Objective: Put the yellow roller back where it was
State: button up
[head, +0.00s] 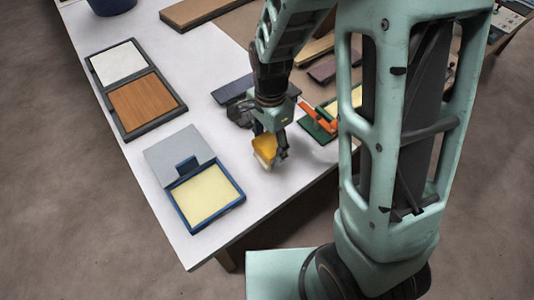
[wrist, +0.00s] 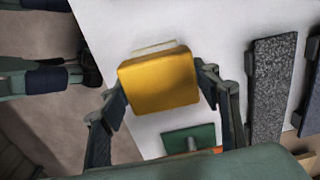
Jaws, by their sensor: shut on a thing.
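My gripper (head: 268,155) is shut on the yellow roller (head: 263,147) above the white table near its front edge. In the wrist view the yellow roller (wrist: 158,82) looks like a rounded yellow block between the two fingers, with a pale strip along its far edge. A blue tray (head: 212,222) with a pale yellow pad and a grey panel behind it lies left of my gripper. A green tray (head: 312,129) with an orange roller (head: 318,117) lies to the right, partly hidden by my arm.
A dark frame (head: 128,130) with a white panel and a wood-brown panel lies at the left. A dark slab (head: 232,90) lies behind my gripper; a speckled slab (wrist: 270,88) shows in the wrist view. White table (head: 112,182) is bare around the blue tray.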

aim_at(267, 143)
jog(key=f+b, duration=0.2)
jog(key=f, duration=0.1)
jog(key=shift+w+a, duration=0.15)
jog(key=shift+a, duration=0.25)
jog(key=shift+f+b, duration=0.4)
jog(key=shift+b, duration=0.05)
jog(key=shift+f, duration=0.2)
jog(key=o, duration=2.1)
jog(key=shift+c, duration=0.2)
jog(key=shift+r, duration=0.1)
notch_tip(267, 143, up, 12)
jog(key=shift+r+p, duration=0.15)
jog(key=shift+p, duration=0.75)
